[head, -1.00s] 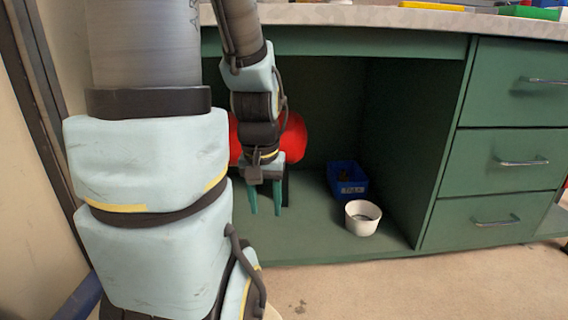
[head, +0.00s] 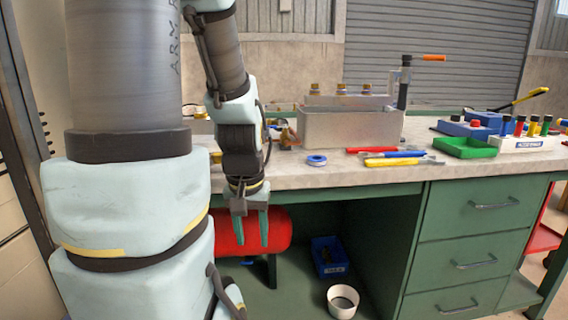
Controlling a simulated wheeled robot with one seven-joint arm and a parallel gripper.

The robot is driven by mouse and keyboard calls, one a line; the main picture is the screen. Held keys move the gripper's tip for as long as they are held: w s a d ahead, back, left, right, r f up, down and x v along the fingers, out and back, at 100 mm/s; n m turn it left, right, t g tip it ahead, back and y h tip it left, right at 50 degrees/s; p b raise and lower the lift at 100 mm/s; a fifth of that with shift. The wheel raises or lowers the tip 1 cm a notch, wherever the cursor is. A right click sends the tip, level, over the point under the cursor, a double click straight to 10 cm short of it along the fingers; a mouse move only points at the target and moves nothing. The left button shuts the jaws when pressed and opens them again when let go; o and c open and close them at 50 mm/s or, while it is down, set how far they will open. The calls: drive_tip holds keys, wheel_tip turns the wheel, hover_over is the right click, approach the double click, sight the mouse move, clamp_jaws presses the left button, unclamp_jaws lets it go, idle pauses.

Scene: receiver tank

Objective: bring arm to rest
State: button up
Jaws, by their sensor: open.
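My gripper (head: 251,230) hangs from my arm with its two green fingers pointing down and apart. It is open, with nothing seen between the fingers. It is in front of the workbench's front edge, and in the picture it overlaps a red tank (head: 280,229) under the bench. The fingers and my arm hide part of the tank. I cannot tell whether the gripper touches it.
Below are a blue bin (head: 329,257), a white cup (head: 342,301) and green drawers (head: 470,240).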

wheel_tip(320, 180, up, 18)
drive_tip(key=p, duration=1.5)
drive_tip(key=shift+f, duration=0.25)
